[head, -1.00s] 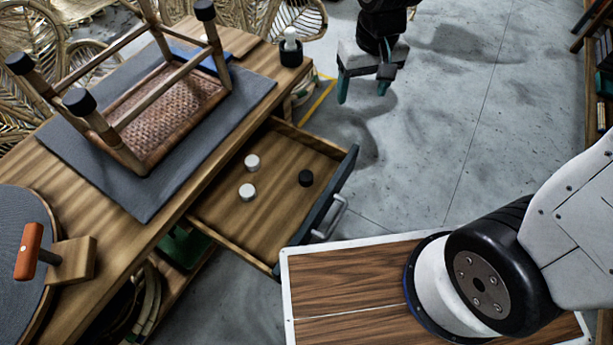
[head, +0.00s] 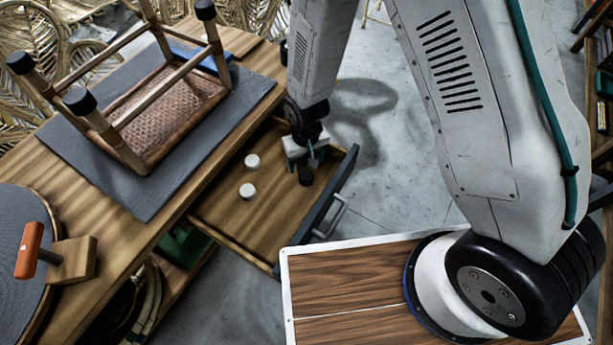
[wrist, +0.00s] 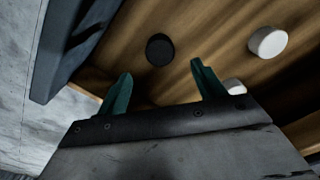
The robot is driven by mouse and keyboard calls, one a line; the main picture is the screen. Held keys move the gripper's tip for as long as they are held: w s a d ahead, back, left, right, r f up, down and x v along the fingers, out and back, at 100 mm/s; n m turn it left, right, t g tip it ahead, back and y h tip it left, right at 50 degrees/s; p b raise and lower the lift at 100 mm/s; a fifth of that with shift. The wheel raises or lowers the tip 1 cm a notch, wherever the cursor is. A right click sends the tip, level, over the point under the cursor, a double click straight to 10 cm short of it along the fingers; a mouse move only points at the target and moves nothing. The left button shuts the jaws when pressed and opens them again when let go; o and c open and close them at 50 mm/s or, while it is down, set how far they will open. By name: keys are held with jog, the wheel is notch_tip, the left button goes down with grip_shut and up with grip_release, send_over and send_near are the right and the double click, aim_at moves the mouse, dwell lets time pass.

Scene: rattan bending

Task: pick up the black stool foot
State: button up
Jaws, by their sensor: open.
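The black stool foot (head: 306,177) is a small black cylinder in the open drawer (head: 225,215), near the drawer's front panel. It also shows in the wrist view (wrist: 159,49), ahead of the two fingertips and between their lines. My gripper (head: 303,161) is above the drawer, just behind the foot in the head view. Its two green fingers (wrist: 160,82) are apart with nothing between them. Two white feet, one farther (head: 252,161) and one nearer (head: 247,191), lie to the left of the black foot. One finger partly hides a white foot in the wrist view.
The upturned stool (head: 160,110) with black feet on its legs rests on the grey mat (head: 235,105) on the workbench. The drawer's walls and dark front panel (head: 338,190) surround the feet.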

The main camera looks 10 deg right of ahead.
aim_at(306, 175)
jog(key=f, duration=0.7)
jog(key=shift+s, duration=0.25)
jog(key=shift+r, duration=0.1)
jog(key=c, duration=1.1)
